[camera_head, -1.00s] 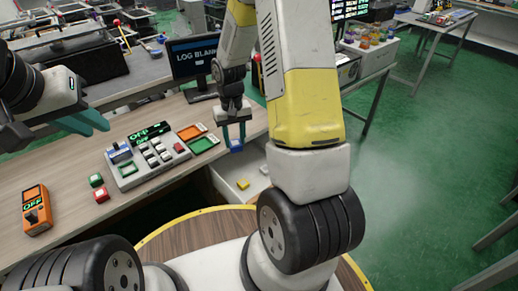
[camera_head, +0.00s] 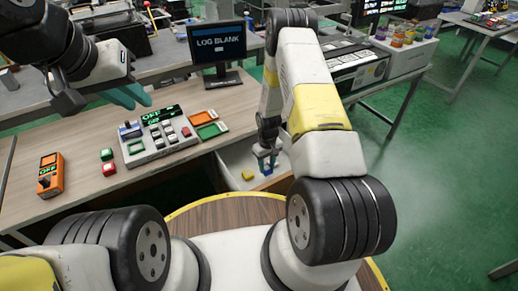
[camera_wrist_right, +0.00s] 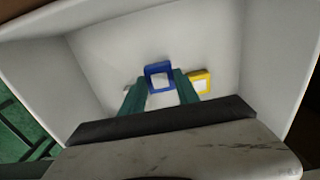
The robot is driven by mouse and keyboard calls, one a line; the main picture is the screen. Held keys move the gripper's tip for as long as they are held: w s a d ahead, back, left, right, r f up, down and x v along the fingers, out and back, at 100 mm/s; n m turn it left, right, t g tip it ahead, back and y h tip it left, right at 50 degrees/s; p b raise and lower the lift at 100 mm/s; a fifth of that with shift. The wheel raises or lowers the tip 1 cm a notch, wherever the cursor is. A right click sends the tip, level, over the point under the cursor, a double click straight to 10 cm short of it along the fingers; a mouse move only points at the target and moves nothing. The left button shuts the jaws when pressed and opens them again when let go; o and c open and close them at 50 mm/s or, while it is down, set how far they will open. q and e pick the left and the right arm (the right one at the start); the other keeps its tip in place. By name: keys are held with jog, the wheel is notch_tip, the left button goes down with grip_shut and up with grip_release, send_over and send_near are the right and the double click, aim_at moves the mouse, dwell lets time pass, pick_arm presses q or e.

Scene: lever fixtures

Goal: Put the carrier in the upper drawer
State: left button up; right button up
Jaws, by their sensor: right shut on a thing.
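The carrier is a small blue piece with a pale centre (camera_wrist_right: 159,69); it also shows low in the drawer in the head view (camera_head: 267,171). My right gripper (camera_head: 266,161) is shut on it, fingers pointing down inside the open white drawer (camera_head: 234,158). The wrist view shows the drawer's pale walls (camera_wrist_right: 40,65) around the fingers. I cannot tell whether the carrier touches the drawer floor. My left gripper (camera_head: 126,95) hangs above the left of the desk, apart from everything; its finger gap is unclear.
A yellow piece with a pale centre (camera_head: 248,174) lies in the drawer beside the carrier. On the desk are a grey button panel (camera_head: 158,138), green and orange trays (camera_head: 207,126), red and green buttons (camera_head: 109,162) and an orange box (camera_head: 50,175). A monitor (camera_head: 216,45) stands behind.

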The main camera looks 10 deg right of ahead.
aim_at(267, 168)
jog(key=shift+f, duration=1.95)
jog(key=shift+f, duration=0.1)
jog(key=o, duration=1)
